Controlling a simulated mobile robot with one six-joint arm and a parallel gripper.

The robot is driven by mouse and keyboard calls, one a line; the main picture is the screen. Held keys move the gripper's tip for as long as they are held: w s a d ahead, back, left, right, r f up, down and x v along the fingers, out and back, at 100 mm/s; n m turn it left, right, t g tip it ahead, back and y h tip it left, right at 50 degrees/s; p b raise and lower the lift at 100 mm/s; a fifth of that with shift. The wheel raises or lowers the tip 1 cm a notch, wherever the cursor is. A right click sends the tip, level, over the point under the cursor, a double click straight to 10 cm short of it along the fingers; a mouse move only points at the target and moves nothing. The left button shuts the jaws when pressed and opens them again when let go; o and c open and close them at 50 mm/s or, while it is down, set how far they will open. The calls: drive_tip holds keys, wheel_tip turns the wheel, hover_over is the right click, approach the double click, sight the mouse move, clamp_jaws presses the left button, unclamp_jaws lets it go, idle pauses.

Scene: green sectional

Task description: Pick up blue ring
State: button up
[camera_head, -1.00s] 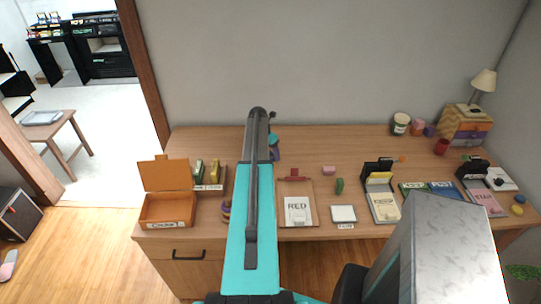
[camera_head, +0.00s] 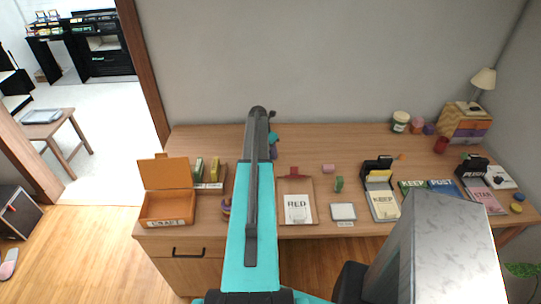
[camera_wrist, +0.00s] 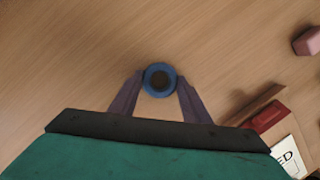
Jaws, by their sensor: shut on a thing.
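The blue ring (camera_wrist: 160,80) shows in the wrist view with a dark round centre, between the two purple fingertips of my gripper (camera_wrist: 159,86). The fingers touch it on its left and right sides, and my gripper is shut on it. Wooden tabletop shows around the ring; I cannot tell whether it rests on the table or hangs just above it. In the head view my teal and dark arm hides most of my gripper and the ring; only a bit of my gripper (camera_head: 273,146) shows beside the arm.
A clipboard marked RED (camera_head: 296,222) lies right of my arm; its red clip (camera_wrist: 270,117) shows in the wrist view. A pink block (camera_wrist: 307,42) is at upper right there. An open orange box (camera_head: 168,221) stands left. The desk's back middle is mostly clear.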

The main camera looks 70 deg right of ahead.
drive_tip(key=shift+r, duration=0.15)
wheel_tip(320, 180, up, 10)
drive_tip(key=b, duration=0.3)
idle(0.6)
idle(0.6)
